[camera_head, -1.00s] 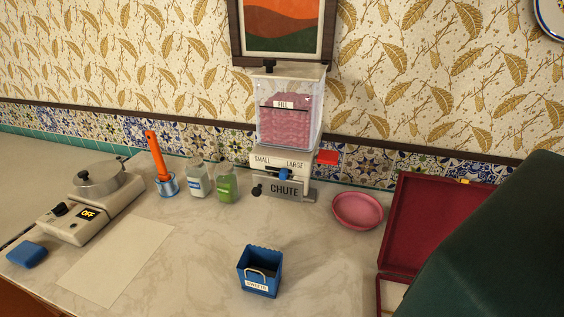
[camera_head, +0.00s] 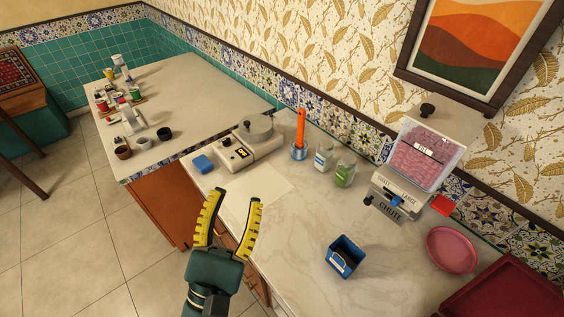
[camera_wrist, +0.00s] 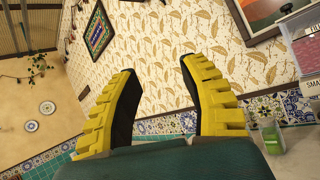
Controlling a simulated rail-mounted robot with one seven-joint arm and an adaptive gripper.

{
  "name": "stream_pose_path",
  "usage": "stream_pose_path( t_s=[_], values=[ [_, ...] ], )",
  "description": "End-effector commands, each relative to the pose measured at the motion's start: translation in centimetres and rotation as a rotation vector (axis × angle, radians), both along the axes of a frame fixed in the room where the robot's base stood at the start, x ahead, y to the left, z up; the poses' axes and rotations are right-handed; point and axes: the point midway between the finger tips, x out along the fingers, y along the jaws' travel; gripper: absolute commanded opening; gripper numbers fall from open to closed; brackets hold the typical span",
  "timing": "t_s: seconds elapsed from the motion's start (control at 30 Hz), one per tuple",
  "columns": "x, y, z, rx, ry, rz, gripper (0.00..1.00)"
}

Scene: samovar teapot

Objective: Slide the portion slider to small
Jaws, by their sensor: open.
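The dispenser (camera_head: 425,158) stands against the wall at the right in the head view, with pink contents in its clear hopper. Its front has SMALL on the left, LARGE on the right, and a CHUTE label below. The blue portion slider (camera_head: 394,201) sits under these labels, around the middle; its exact setting is too small to tell. My gripper (camera_head: 233,202) is open and empty, in front of the counter and well left of the dispenser. In the wrist view the open fingers (camera_wrist: 157,85) point toward the wall, with part of the dispenser (camera_wrist: 303,55) at the right edge.
A blue bin (camera_head: 344,257) stands on the counter before the dispenser. Jars (camera_head: 345,172), an orange-handled tool (camera_head: 300,130) and a hot plate (camera_head: 243,152) stand to its left. A pink dish (camera_head: 452,250) and a dark red case (camera_head: 510,290) lie right.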

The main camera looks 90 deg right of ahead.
Motion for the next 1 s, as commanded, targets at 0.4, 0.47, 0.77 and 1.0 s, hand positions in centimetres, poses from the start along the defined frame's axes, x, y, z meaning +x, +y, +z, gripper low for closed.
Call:
stream_pose_path(
  t_s=[0.4,0.47,0.77,1.0],
  values=[
    [-20.6,0.1,-14.4,0.597,-0.102,-0.613,0.43],
    [-21.1,0.0,-14.7,0.601,-0.097,-0.622,0.43],
    [-25.2,-3.5,-14.7,0.601,-0.098,-0.628,0.43],
    [-29.3,-7.3,-14.7,0.6,-0.099,-0.626,0.43]
  ],
)
